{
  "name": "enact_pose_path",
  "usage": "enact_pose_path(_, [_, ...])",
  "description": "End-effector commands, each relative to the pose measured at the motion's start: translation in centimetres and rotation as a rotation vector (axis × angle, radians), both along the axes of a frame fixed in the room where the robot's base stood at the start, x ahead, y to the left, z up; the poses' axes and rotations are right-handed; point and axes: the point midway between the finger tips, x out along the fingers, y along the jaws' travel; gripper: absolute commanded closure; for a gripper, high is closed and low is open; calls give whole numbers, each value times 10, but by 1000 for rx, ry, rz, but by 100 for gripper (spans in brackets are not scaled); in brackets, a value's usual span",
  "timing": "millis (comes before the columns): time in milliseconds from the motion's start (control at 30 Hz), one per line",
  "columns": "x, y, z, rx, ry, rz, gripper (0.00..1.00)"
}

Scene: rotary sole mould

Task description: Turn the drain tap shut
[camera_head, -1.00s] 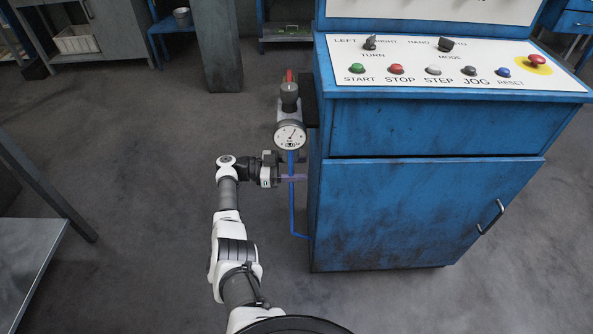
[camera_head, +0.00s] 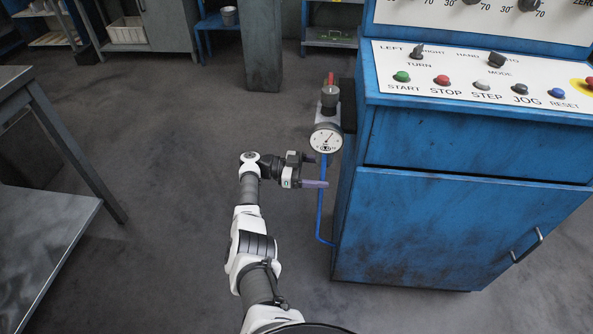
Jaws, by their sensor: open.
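An air unit stands at the left side of the blue cabinet (camera_head: 450,225), with a round white gauge (camera_head: 326,138), a dark knob (camera_head: 330,101) and a red handle (camera_head: 331,79) on top. A blue hose (camera_head: 320,212) runs down from it and bends to the cabinet. I cannot make out the drain tap; the underside of the unit is hidden behind the gauge and my gripper. My gripper (camera_head: 318,171) is open, just below and left of the gauge. Its two fingers point right, and the nearer, purplish one crosses in front of the hose.
The cabinet's sloped panel (camera_head: 470,82) carries several coloured buttons and two switches. A grey metal table (camera_head: 40,245) stands at the left. A grey post (camera_head: 263,45) and shelving are at the back. The floor left of my arm is clear.

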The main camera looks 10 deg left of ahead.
Motion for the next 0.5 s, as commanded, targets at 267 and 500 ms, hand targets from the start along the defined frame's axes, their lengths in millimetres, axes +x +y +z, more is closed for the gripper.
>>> enact_pose_path(267, [2, 67, -7, 2, -1, 2, 24])
enact_pose_path(500, [2, 97, -5, 2, -1, -1, 24])
